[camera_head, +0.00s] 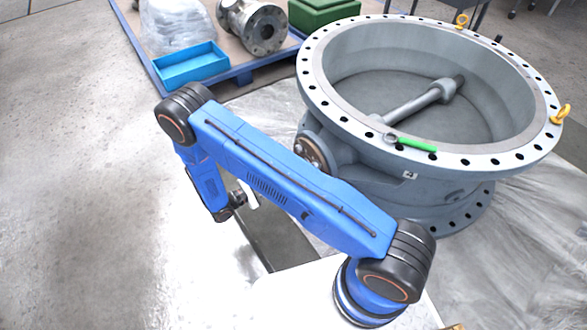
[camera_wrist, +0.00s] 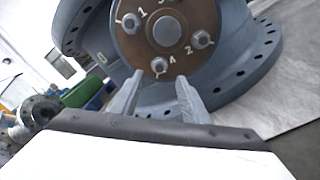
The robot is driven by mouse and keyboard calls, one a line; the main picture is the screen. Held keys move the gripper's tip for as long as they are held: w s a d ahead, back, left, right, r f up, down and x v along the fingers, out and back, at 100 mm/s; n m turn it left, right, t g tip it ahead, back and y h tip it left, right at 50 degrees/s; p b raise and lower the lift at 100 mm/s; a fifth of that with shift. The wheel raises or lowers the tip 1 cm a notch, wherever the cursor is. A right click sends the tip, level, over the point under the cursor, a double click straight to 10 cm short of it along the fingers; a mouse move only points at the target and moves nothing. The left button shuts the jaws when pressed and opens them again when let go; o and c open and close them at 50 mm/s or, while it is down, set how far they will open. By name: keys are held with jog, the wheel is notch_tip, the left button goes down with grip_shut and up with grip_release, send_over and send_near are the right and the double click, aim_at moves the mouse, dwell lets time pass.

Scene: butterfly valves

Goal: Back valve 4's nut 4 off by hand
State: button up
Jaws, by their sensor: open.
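The big grey valve (camera_head: 470,170) lies on the floor with a label "4" on its side. Its brown round cover plate (camera_wrist: 165,30) faces the wrist camera, with nuts marked 1, 2 and 4 in view and another number cut off at the top. Nut 4 (camera_wrist: 159,65) sits at the low edge of the plate, on its stud. My gripper (camera_wrist: 156,82) is open, with its two fingers just below nut 4 in the wrist view and nothing between them.
A green-handled wrench (camera_head: 415,144) lies on the valve's top flange. Yellow lifting eyes (camera_head: 560,114) stand on the flange. A pallet (camera_head: 240,70) at the back holds a blue tray (camera_head: 190,65), a bagged item and a metal fitting (camera_head: 255,25). The floor at left is clear.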

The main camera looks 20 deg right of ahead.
jog(key=x, duration=0.9)
jog(key=c, duration=1.1)
